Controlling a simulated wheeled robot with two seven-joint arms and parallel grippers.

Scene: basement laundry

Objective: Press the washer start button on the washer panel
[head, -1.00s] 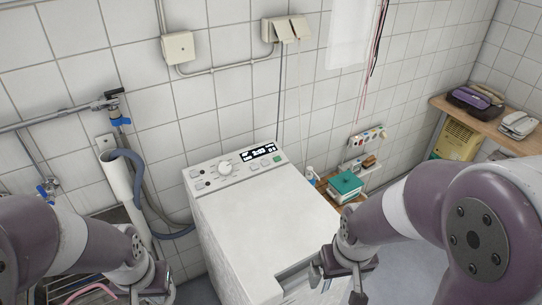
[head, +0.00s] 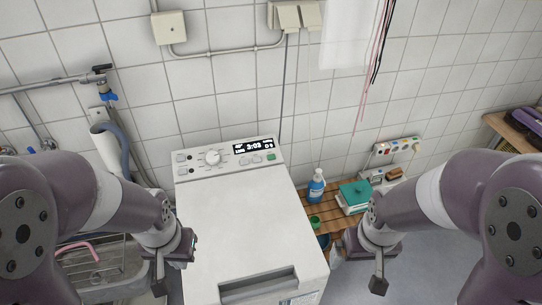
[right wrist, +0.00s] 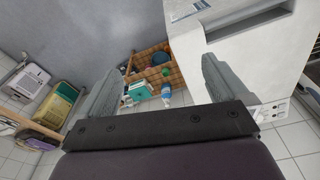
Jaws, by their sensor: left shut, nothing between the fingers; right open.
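The white washer (head: 245,215) stands in the middle of the head view, with its panel (head: 228,160) along the back top edge. The panel has a round white dial (head: 213,157), a lit display reading 3:03 and a green button (head: 271,157) at its right end. My left gripper (head: 172,275) is shut and empty, at the washer's left side and well short of the panel. My right gripper (head: 362,270) is open and empty, to the right of the washer. In the right wrist view its two fingers (right wrist: 160,85) are spread, with the washer (right wrist: 235,50) beside them.
A wooden slatted shelf (head: 320,222) right of the washer holds a blue bottle (head: 316,187) and a teal-topped box (head: 355,195). A sink with a rack (head: 95,268) lies at the left. A power strip (head: 397,146) is on the tiled wall.

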